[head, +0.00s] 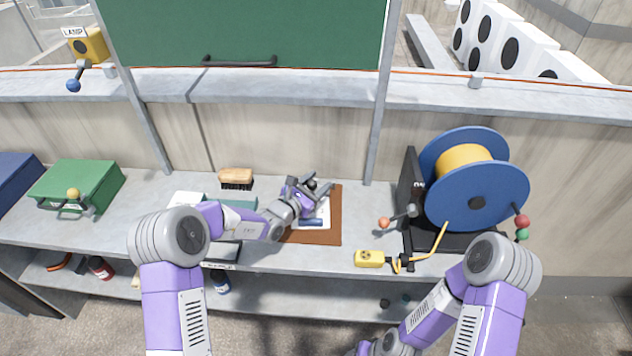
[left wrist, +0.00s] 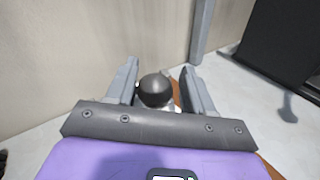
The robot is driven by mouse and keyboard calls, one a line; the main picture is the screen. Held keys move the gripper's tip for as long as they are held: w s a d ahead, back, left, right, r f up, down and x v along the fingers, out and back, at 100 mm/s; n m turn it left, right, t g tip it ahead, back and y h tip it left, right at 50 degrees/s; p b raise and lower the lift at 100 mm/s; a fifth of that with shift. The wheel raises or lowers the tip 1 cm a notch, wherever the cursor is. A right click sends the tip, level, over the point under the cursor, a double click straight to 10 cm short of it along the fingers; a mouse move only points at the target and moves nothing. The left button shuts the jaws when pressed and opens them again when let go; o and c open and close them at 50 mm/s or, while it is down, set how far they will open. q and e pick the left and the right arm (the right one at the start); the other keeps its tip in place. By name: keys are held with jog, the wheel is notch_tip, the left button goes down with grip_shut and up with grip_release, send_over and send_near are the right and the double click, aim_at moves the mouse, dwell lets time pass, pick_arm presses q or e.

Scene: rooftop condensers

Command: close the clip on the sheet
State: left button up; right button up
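A brown board (head: 320,237) lies on the grey bench with a white sheet (head: 325,212) on it, partly hidden by my left gripper and wrist. A dark round knob (head: 311,184) stands at the board's far end; it also shows in the left wrist view (left wrist: 155,91). The rest of the clip is hidden behind my gripper. My left gripper (head: 310,187) is open over the far end of the board. In the left wrist view its fingers (left wrist: 160,68) stand apart, one on each side of the knob. My right arm shows at the lower right, but its gripper is out of view.
A brush (head: 236,178) lies behind my left forearm. A blue cable reel (head: 475,205) on a black stand and a yellow socket box (head: 369,258) are to the right. A green case (head: 78,186) is at the left. A low wall backs the bench.

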pick_arm(q)
jog(key=shift+o, duration=0.2)
jog(key=shift+w+r, duration=0.1)
jog(key=shift+a, duration=0.1)
jog(key=shift+s+a, duration=0.15)
jog(key=shift+s, duration=0.1)
jog(key=p+v, duration=0.1)
jog(key=v, duration=0.6)
jog(key=shift+r, duration=0.1)
